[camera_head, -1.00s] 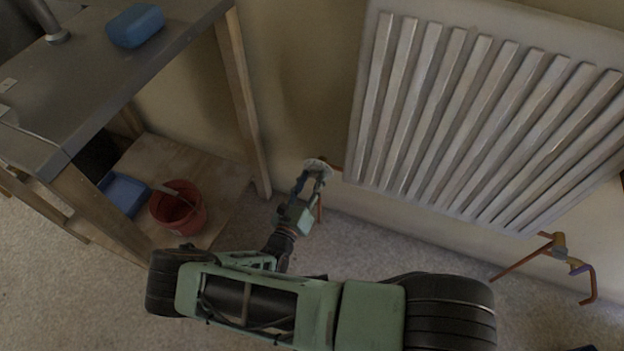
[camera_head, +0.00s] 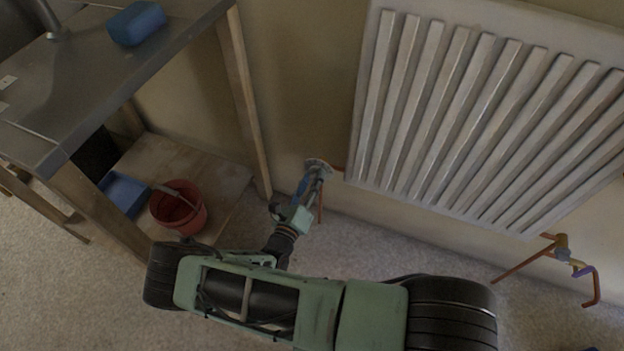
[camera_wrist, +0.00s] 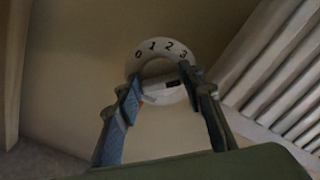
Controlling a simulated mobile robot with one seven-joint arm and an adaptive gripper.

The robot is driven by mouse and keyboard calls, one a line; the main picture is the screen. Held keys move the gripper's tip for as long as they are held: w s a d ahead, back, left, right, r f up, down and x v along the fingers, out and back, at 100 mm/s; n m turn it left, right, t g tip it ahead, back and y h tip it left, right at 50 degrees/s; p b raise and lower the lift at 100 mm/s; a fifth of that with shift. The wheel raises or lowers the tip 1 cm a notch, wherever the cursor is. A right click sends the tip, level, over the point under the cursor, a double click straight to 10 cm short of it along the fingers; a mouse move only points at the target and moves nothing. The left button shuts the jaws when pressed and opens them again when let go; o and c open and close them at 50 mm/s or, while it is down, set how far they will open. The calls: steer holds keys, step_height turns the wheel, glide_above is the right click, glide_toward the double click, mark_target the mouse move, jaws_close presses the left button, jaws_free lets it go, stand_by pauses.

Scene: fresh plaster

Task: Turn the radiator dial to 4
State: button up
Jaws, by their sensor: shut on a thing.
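The radiator dial (camera_head: 318,166) is a pale round knob at the lower left corner of the white radiator (camera_head: 470,110). In the wrist view the dial (camera_wrist: 148,52) shows a pale ring with 0, 1, 2 and 3 along its top, and a dark mark near its middle. A 4 is not visible; the right finger covers part of the ring's right side. My gripper (camera_head: 314,176) is at the dial from below. In the wrist view my gripper (camera_wrist: 158,88) has one finger on each side of the dial's lower part, shut on it.
Copper pipe runs below the dial, and a valve with pipes (camera_head: 562,250) is at the radiator's lower right. A workbench (camera_head: 60,90) stands left with a blue block (camera_head: 136,23) on top. A red bucket (camera_head: 178,210) and blue tray (camera_head: 124,196) sit on its lower shelf.

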steer(key=o, duration=1.2)
steer(key=shift+w+r, duration=0.1)
steer(key=shift+w, duration=0.15)
steer(key=shift+c, duration=0.2)
steer(key=shift+s, duration=0.2)
steer(key=v, duration=0.7)
steer(key=shift+s, duration=0.1)
